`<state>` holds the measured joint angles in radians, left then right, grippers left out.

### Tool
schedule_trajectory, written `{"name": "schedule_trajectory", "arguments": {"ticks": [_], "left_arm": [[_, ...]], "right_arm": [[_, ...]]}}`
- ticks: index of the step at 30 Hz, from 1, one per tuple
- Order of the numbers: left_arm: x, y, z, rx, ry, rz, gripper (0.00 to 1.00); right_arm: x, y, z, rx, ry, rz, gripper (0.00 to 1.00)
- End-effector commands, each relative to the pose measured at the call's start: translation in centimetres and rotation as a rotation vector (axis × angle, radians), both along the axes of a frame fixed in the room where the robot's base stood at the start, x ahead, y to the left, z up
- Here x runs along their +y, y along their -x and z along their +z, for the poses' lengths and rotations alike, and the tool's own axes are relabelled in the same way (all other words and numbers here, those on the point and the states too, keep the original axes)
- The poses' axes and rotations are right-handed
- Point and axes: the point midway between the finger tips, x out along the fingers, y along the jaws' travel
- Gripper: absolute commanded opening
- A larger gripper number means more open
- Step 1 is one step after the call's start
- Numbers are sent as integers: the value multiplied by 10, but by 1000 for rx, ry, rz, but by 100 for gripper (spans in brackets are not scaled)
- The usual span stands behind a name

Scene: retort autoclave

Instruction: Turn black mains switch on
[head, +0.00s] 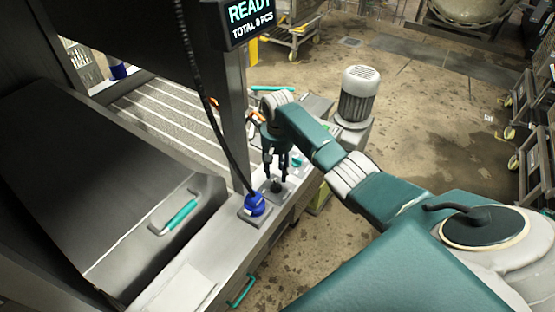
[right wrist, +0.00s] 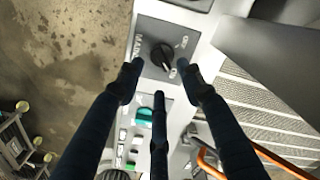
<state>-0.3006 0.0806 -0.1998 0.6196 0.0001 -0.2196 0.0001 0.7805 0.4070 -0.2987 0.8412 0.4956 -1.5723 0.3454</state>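The black mains switch (right wrist: 162,55) is a round rotary knob on a grey plate (right wrist: 145,66) with white lettering that reads MAIN at one side. Shorter white marks sit by the knob; I cannot clearly tell which one it points to. In the head view the dark knob (head: 276,186) is on the narrow console top. My right gripper (head: 276,168) points down just above it. In the right wrist view the dark fingers of my right gripper (right wrist: 160,75) are spread, with the knob visible between and beyond the tips, not gripped. My left gripper is out of view.
A blue round part (head: 254,204) with a black cable stands beside the switch. A teal control (right wrist: 144,115) and other buttons are on the neighbouring panel. A grey motor (head: 357,95) stands behind.

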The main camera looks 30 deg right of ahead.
Motion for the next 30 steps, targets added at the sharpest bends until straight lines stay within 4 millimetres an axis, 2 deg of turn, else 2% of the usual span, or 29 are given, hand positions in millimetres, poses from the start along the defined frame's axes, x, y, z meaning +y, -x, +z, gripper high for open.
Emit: {"name": "schedule_trajectory", "arguments": {"ticks": [1, 6, 11, 30], "left_arm": [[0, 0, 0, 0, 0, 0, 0], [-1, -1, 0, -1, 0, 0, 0], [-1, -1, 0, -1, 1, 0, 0], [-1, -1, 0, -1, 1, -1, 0]], "right_arm": [[-1, -1, 12, -4, 1, -1, 38], [0, -1, 44, -3, 1, 0, 38], [0, 0, 60, -1, 0, -2, 38], [0, 0, 65, 0, 0, -1, 38]]}}
